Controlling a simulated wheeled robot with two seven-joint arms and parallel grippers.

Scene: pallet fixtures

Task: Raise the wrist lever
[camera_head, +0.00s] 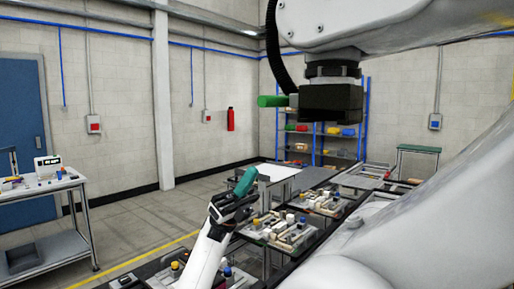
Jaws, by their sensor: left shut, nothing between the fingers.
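A green lever (272,101) sticks out to the left from a black block (331,104) at the wrist of a large white arm (362,20). The lever looks about level. My left gripper (245,181), black with a teal end, rises on a white arm from the bottom of the view. It is shut and empty, below and slightly left of the lever in the picture, apart from it. Its individual fingers are too small to make out. My right gripper does not show.
Pallets with several small fixtures (281,230) stand on a conveyor below. A large white arm link (410,235) fills the lower right. A black hose (272,50) hangs left of the wrist. A blue shelf (363,118) stands behind, a worktable (40,186) far left.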

